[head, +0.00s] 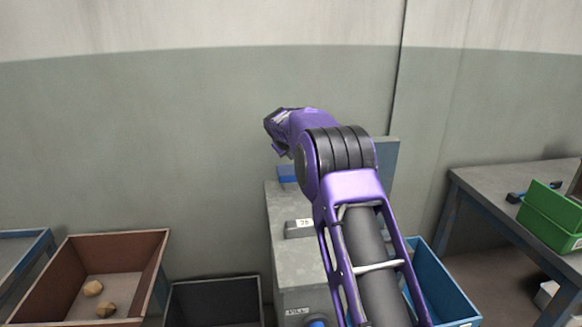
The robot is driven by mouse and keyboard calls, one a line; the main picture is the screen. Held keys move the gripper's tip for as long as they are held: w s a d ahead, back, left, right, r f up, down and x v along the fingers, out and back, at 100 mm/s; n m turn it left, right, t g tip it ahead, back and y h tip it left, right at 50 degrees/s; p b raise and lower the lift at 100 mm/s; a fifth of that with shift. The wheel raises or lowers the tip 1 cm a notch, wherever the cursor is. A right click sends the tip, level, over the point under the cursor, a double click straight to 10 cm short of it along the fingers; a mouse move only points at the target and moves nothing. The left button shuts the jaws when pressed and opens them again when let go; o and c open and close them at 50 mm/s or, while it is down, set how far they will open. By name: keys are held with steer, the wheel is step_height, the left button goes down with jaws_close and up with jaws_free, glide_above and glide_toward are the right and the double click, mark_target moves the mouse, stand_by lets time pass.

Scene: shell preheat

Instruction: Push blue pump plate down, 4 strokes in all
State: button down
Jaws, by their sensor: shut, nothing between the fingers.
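A blue piece (287,174), which looks like the pump plate, shows at the far left end of the grey bench (284,256). My purple arm covers its right side, so I cannot tell its full shape or height. My forearm reaches over the bench, and its dark end stands above and slightly left of the blue piece. The fingers of my gripper do not show. I cannot tell whether anything touches the blue piece.
A small grey box reading "78" (299,228) sits on the bench. A blue bin (452,297) is right of the bench. A side table (490,190) holds a green bin (545,222).

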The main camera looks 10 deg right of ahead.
mark_target(291, 171)
steer(key=shift+r+p, duration=0.85)
steer(key=shift+r, duration=0.6)
steer(key=shift+r, duration=0.1)
stand_by(1.3)
step_height(291, 171, up, 4)
steer(key=p, duration=0.4)
steer(key=shift+f, duration=0.25)
steer(key=shift+f+b, duration=2.4)
steer(key=shift+f, duration=1.9)
steer(key=shift+f+b, duration=0.4)
steer(key=shift+b, duration=0.05)
